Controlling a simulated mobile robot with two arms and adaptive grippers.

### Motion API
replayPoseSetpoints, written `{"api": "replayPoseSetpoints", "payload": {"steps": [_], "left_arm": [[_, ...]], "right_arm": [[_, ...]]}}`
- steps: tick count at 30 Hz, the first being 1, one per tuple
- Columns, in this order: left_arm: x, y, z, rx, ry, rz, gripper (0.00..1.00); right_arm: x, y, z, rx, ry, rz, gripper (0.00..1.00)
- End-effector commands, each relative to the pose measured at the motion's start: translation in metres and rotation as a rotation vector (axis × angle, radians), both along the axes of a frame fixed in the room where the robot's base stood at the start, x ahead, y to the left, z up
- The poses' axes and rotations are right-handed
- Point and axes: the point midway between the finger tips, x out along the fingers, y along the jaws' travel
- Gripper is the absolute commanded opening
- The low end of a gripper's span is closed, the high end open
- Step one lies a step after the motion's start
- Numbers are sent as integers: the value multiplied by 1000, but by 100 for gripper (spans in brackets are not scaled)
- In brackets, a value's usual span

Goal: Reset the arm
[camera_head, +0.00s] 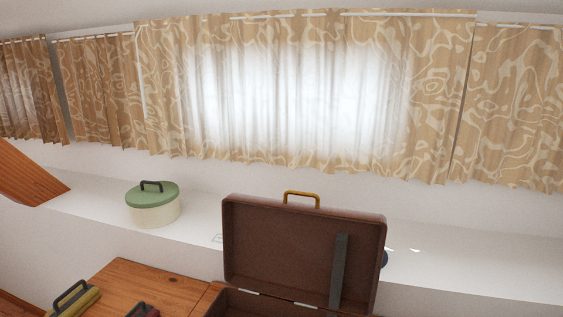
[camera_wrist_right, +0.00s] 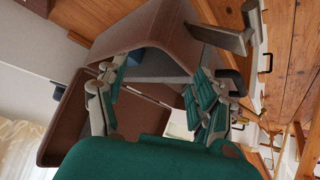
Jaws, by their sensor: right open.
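My right gripper (camera_wrist_right: 158,88) shows in the right wrist view with its green-padded fingers spread apart. Nothing is held between them. Behind the fingers is the open brown suitcase (camera_wrist_right: 75,125), seen tilted in this view. The suitcase (camera_head: 290,240) also stands open in the head view, with its lid upright and a tan handle on top. Neither gripper shows in the head view, and my left gripper is in no frame.
A green-lidded cream pot (camera_head: 153,210) stands on the white ledge (camera_head: 450,265) at the left. A wooden surface (camera_head: 150,285) lies left of the suitcase. A yellow-green item with a dark handle (camera_head: 72,301) is at the lower left. Patterned curtains (camera_head: 430,100) hang behind.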

Motion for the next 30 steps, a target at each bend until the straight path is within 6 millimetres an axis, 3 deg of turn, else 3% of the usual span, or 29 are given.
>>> {"api": "replayPoseSetpoints", "payload": {"steps": [6,14,18,26,30], "left_arm": [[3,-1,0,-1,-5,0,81],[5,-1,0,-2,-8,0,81],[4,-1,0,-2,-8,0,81],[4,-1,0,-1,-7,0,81],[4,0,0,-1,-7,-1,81]], "right_arm": [[-61,-36,-19,-37,253,-125,68],[-128,-61,-33,-60,496,-201,68],[-115,-59,-69,-67,500,-193,68],[-107,-57,-143,-72,529,-189,68],[-111,-56,-200,-77,552,-184,68]]}}
